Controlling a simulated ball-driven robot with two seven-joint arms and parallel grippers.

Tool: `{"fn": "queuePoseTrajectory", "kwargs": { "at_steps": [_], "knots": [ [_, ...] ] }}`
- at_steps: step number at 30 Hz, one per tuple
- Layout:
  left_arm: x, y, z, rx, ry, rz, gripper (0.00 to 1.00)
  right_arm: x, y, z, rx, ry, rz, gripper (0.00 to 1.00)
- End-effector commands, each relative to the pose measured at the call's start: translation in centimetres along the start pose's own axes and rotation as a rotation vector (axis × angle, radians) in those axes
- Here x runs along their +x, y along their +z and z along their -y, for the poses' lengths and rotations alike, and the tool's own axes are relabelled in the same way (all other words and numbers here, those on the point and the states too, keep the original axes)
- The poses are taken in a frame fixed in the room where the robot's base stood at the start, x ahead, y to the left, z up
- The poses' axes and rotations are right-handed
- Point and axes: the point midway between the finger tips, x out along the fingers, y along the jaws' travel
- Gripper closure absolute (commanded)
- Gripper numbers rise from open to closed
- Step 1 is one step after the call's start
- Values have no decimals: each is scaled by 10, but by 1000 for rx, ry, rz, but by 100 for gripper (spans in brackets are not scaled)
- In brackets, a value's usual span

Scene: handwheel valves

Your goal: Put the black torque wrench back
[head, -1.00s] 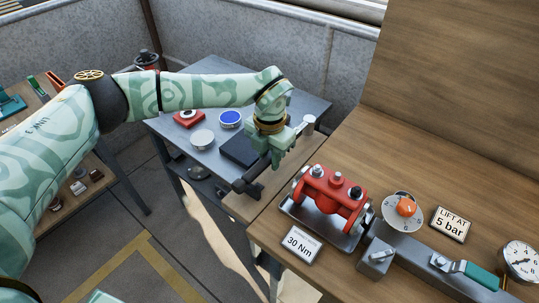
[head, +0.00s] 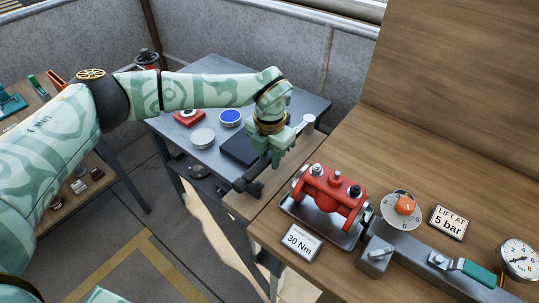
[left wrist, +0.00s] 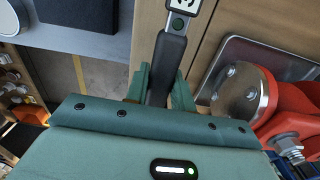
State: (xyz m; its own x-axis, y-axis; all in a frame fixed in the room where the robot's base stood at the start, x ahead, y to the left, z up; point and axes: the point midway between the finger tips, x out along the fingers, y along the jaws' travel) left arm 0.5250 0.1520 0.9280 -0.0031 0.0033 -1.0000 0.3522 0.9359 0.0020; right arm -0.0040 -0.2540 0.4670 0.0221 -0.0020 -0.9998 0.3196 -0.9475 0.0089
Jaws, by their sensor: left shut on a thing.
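The black torque wrench (head: 248,188) is in my left gripper (head: 274,158). Its black handle end points to the lower left and its silver head (head: 308,122) to the upper right. It is over the wooden strip at the bench's left end; I cannot tell whether it touches the wood. In the left wrist view the black handle (left wrist: 167,62) runs between the two green fingers of my left gripper (left wrist: 161,88), with a green button and part of a display near the top edge. My right gripper is not in view.
A red flanged valve part (head: 331,190) on a metal tray stands close right of the wrench, with a "30 Nm" sign (head: 300,242) before it. The grey table (head: 215,75) holds a black block (head: 240,149), a blue-topped round tin (head: 230,118) and a white one (head: 203,138).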

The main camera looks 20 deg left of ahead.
Motion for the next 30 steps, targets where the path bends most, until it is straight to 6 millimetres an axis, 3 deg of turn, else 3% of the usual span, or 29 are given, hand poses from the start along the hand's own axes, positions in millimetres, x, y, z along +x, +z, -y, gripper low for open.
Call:
{"fn": "queuePoseTrajectory", "kwargs": {
  "at_steps": [12,13,15,21,24,30],
  "knots": [
    [6,0,0,0,0,1,100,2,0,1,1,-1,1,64],
    [6,0,0,0,0,1,67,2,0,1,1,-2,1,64],
    [6,0,0,0,0,1,50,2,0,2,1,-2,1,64],
    [6,0,0,0,0,0,50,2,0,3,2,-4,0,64],
    [6,0,0,0,0,-1,28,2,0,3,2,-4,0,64],
    [6,0,0,0,0,0,28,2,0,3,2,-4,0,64]
  ]
}}
